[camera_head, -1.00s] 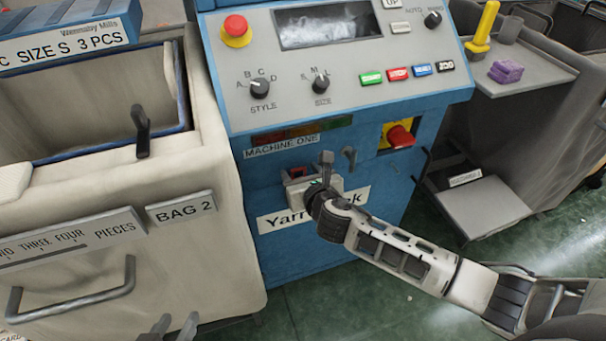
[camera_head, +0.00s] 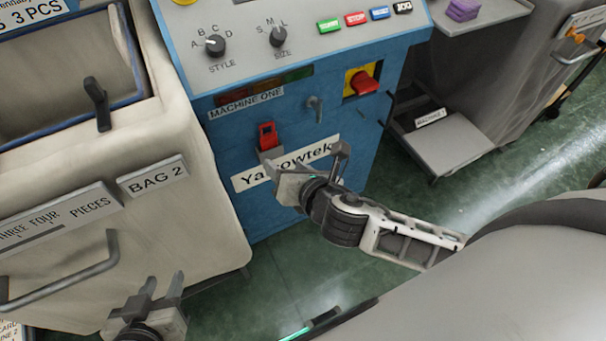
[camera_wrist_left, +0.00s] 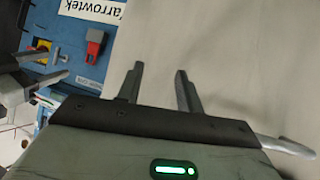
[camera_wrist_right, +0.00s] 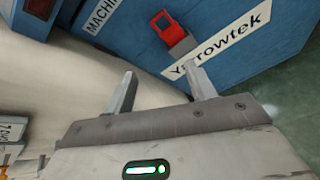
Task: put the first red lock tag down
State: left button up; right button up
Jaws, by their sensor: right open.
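The red lock tag (camera_head: 267,135) sits upright at a small grey holder (camera_head: 270,153) on the blue machine front, just above the Yarrowtek label. It also shows in the left wrist view (camera_wrist_left: 95,36) and at the top of the right wrist view (camera_wrist_right: 162,22). My right gripper (camera_head: 308,165) is below and to the right of the tag, apart from it. Its fingers are spread and empty in the right wrist view (camera_wrist_right: 163,86). My left gripper (camera_head: 163,284) is low by the cream bin, open and empty, as the left wrist view (camera_wrist_left: 160,75) shows.
The blue machine one (camera_head: 290,200) has a grey hook (camera_head: 315,108) and a red switch (camera_head: 363,82) right of the tag. The cream bin (camera_head: 190,215) with a BAG 2 plate stands close on the left.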

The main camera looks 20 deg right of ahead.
jog(key=s+f+m+g+y, duration=0.1)
jog(key=s+m, duration=0.4)
jog(key=m, duration=0.9)
jog(key=s+f+m+g+y, duration=0.1)
jog(key=s+m, duration=0.5)
jog(key=m, duration=0.9)
jog(key=shift+a+f, duration=0.35)
jog(key=shift+f, duration=0.55)
